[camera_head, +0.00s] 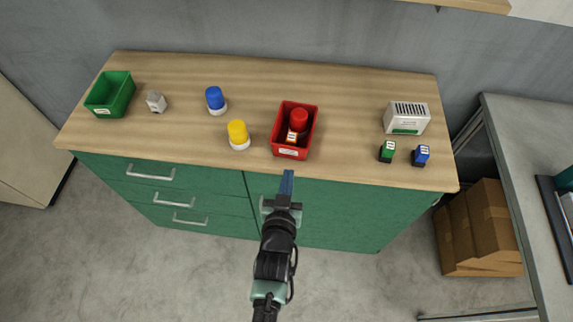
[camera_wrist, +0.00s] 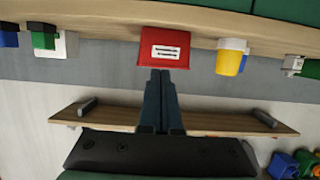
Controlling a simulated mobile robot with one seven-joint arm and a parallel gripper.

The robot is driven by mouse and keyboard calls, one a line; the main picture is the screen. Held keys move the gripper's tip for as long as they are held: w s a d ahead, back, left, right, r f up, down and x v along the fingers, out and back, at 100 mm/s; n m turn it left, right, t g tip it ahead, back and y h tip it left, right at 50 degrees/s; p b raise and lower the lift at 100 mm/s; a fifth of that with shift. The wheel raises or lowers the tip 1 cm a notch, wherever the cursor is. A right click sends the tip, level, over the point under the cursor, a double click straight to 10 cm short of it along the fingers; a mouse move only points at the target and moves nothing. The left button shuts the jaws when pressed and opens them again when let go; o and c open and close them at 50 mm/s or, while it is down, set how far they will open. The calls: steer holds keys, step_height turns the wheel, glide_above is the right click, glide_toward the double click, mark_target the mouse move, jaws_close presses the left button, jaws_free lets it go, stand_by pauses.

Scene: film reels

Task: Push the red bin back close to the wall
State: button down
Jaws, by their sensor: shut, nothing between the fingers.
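The red bin (camera_head: 310,131) stands upright on the wooden top of the green cabinet, near its front edge, with a gap behind it to the wall. It holds a red-capped jar (camera_head: 299,118) and a small item with a white label. In the wrist view the bin's labelled front (camera_wrist: 163,35) faces me, upside down in the picture. My gripper (camera_head: 287,173) is shut and empty, just in front of the bin's front face, pointing at it. It also shows in the wrist view (camera_wrist: 161,72), its tips by the bin's edge; I cannot tell whether they touch.
A yellow-capped jar (camera_head: 238,133) stands left of the bin, a blue-capped jar (camera_head: 215,98) farther left and back. A green bin (camera_head: 110,95) is at far left. A white slotted box (camera_head: 407,118) and two small stamps (camera_head: 387,151) are at right. The counter behind the red bin is clear.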

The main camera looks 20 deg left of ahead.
steer(key=w+f+b, duration=0.1)
steer(key=b, duration=0.1)
steer(key=w+a+f+b, duration=0.1)
steer(key=w+b, duration=0.1)
steer(key=w+f+b, duration=0.1)
steer(key=b, duration=0.2)
steer(key=shift+w+a+f, duration=0.15)
steer(key=shift+w+a, duration=0.05)
steer(key=shift+a, duration=0.05)
stand_by(1.8)
